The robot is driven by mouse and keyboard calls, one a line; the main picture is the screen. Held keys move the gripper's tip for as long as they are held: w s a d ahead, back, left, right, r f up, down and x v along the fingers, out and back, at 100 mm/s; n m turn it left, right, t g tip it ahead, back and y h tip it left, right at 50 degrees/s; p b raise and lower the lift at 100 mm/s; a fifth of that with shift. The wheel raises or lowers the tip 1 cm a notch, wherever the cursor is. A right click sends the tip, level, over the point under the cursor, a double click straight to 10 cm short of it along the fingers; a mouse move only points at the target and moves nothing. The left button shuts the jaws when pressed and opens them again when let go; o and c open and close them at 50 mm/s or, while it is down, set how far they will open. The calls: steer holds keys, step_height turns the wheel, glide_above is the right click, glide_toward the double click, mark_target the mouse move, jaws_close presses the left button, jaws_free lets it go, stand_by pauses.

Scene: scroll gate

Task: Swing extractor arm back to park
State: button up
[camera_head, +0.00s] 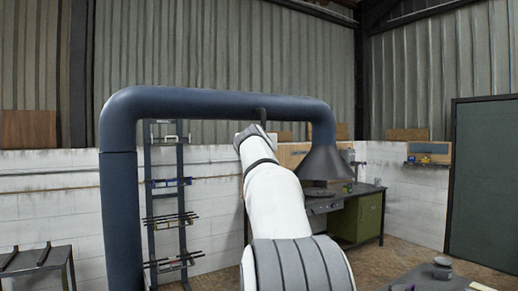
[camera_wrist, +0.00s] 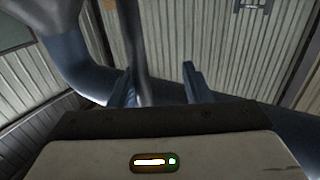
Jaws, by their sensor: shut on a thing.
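The extractor arm (camera_head: 205,102) is a thick dark-blue tube that rises at the left, runs across and bends down at the right into a dark conical hood (camera_head: 322,165). A short dark handle (camera_head: 261,113) stands at the horizontal tube. My gripper (camera_head: 258,128) is at this handle, partly hidden behind my white arm. In the wrist view my gripper's two fingers (camera_wrist: 159,78) point at the blue tube (camera_wrist: 75,65). A grey bar, the handle (camera_wrist: 122,35), passes at the left finger. My gripper is shut on it.
A workbench with a green cabinet (camera_head: 369,217) stands under and right of the hood. A dark rack (camera_head: 165,205) stands at the white block wall. A table is at the lower left, and another surface (camera_head: 430,280) is at the lower right. A dark green panel (camera_head: 487,180) is far right.

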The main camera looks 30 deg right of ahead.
steer(key=shift+b+v, duration=0.5)
steer(key=shift+v, duration=1.3)
steer(key=shift+w+r, duration=0.1)
steer(key=shift+r, duration=0.05)
steer(key=s+p, duration=0.1)
steer(key=s, duration=0.8)
steer(key=shift+a, duration=0.25)
steer(key=shift+c, duration=0.4)
